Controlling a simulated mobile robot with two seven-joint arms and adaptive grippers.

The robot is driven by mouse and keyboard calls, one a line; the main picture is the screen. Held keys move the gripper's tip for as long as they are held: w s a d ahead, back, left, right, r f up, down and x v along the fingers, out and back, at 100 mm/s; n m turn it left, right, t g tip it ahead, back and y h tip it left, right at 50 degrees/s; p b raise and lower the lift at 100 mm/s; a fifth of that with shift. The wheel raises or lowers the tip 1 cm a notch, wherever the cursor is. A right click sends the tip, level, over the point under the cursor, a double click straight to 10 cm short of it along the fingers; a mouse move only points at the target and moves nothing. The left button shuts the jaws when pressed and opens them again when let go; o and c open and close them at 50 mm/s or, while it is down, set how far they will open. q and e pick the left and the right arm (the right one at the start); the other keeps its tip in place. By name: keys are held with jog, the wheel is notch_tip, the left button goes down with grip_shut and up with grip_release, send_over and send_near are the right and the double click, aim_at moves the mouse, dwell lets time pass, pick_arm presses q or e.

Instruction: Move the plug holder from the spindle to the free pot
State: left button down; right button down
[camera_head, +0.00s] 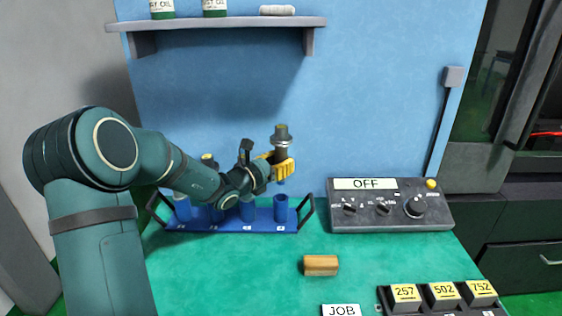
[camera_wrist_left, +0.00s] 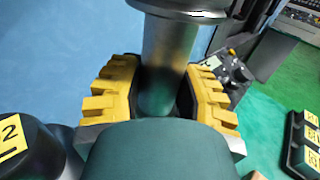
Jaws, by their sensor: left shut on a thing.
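My left gripper (camera_head: 280,166) is shut on a dark grey plug holder (camera_head: 282,137). The holder looks upright, with its wide flange above the yellow fingers. In the left wrist view the holder's shaft (camera_wrist_left: 168,50) stands between the two yellow fingers (camera_wrist_left: 160,92). The gripper is at the right end of a blue rack (camera_head: 230,228), above the rightmost pot (camera_head: 281,208). That pot looks empty, though its inside is hard to see. The leftmost pot (camera_head: 182,209) also shows; my arm partly hides the middle ones. No spindle is recognisable. My right gripper is out of view.
A control box (camera_head: 390,215) reading OFF stands right of the rack. A shelf (camera_head: 225,22) with oil bottles is above.

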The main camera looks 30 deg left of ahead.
aim_at(278, 182)
pick_arm(q)
jog(key=shift+f, duration=0.2)
dwell(0.3)
jog(key=shift+f, duration=2.5)
jog(key=shift+f, duration=0.25)
jog(key=shift+f, duration=1.05)
jog(key=c, duration=0.6)
grip_release()
jog(key=shift+s, duration=0.1)
jog(key=shift+o, duration=0.2)
jog(key=shift+f, duration=0.1)
